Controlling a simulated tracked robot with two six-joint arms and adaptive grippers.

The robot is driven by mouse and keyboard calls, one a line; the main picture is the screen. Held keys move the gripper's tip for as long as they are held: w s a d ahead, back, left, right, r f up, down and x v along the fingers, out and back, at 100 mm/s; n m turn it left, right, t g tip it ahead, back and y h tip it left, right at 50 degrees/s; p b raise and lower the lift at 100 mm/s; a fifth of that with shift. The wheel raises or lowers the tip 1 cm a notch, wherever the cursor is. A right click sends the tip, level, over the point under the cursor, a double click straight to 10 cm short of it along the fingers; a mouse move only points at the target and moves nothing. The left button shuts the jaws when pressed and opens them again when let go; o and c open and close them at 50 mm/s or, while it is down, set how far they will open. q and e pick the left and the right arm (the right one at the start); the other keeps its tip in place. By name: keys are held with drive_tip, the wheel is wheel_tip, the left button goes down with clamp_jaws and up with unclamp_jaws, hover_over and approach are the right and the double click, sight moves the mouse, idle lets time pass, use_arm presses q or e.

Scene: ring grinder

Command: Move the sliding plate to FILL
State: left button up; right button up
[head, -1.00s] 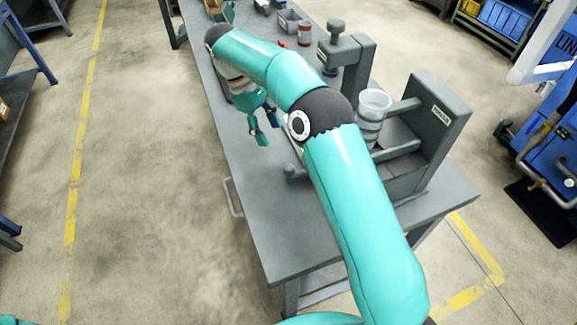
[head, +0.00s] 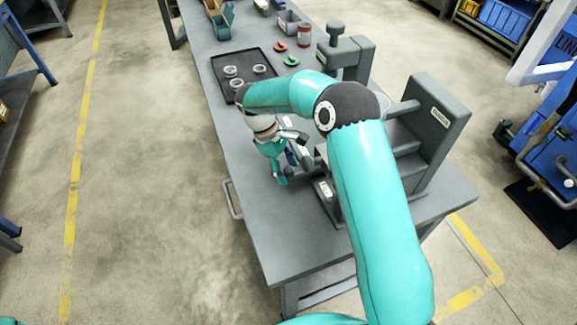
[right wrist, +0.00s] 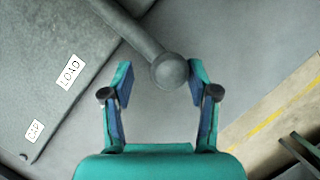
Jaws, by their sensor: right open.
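In the right wrist view, a grey rod with a round knob (right wrist: 171,72) reaches in from the top left. To the left is a grey surface with a LOAD label (right wrist: 71,71) and a CAP label (right wrist: 34,129). I see no FILL label. In the head view my right gripper (head: 291,160) is low beside the grey grinder (head: 432,135). My arm hides most of the sliding plate. My left gripper is not in view.
A dark tray (head: 262,52) with metal rings stands further back on the bench. Red and green rings, a red can (head: 304,35) and a grey bin (head: 289,22) lie beyond. A grey post press (head: 345,55) stands behind my arm. The front bench corner is clear.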

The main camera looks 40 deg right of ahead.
drive_tip(key=shift+r, duration=0.1)
clamp_jaws()
drive_tip(key=shift+d, duration=0.1)
drive_tip(key=shift+s+b, duration=0.3)
drive_tip(key=shift+s, duration=0.55)
drive_tip(key=shift+c, duration=2.1)
unclamp_jaws()
drive_tip(key=shift+a, duration=0.2)
drive_tip(key=o, duration=0.4)
drive_tip(key=shift+s, duration=0.15)
